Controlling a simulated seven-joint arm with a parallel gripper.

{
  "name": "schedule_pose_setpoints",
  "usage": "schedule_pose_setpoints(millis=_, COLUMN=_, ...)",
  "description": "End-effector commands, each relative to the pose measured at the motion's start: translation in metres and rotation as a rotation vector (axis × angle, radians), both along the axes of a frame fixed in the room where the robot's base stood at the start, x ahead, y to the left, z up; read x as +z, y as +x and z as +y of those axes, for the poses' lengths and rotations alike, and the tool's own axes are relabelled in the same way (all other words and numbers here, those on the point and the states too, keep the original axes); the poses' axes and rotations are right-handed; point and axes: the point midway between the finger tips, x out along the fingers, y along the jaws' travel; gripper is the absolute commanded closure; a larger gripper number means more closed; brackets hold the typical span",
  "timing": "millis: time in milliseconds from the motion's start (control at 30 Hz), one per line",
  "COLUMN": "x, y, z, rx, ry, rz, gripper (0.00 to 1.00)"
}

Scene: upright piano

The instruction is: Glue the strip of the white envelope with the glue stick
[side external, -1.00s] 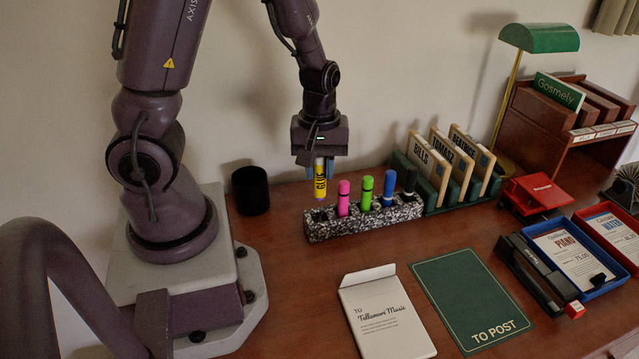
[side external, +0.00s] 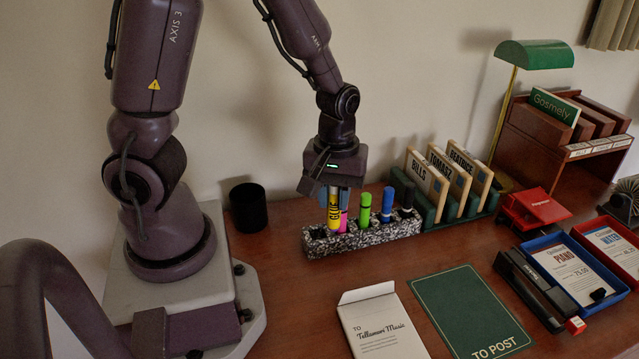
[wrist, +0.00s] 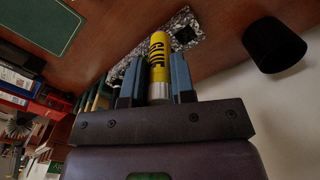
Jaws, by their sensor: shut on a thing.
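Pink, green (side external: 364,210), blue and black markers stand in the holder. A green "TO POST" mat (side external: 468,309) lies right of the envelope. A black cup (side external: 248,207) stands left of the holder. Name cards in a green rack (side external: 437,217) stand behind right.

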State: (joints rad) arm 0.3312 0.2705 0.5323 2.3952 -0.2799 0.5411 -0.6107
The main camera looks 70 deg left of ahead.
Motion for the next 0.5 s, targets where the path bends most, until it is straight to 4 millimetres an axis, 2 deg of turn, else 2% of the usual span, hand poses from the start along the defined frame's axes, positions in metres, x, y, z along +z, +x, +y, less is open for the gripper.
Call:
schedule_pose_setpoints(millis=33, x=-0.002, y=0.001, z=-0.023, rx=-0.095, ry=-0.002, rz=0.004, gripper=1.00)
schedule_pose_setpoints(millis=200, x=-0.008, y=-0.005, z=-0.086, rx=-0.360, ry=-0.002, rz=0.009, gripper=1.00)
schedule_pose_setpoints(millis=333, x=-0.011, y=-0.013, z=-0.116, rx=-0.500, ry=-0.001, rz=0.005, gripper=1.00)
schedule_pose_setpoints(millis=500, x=-0.015, y=-0.017, z=-0.130, rx=-0.575, ry=0.003, rz=-0.006, gripper=1.00)
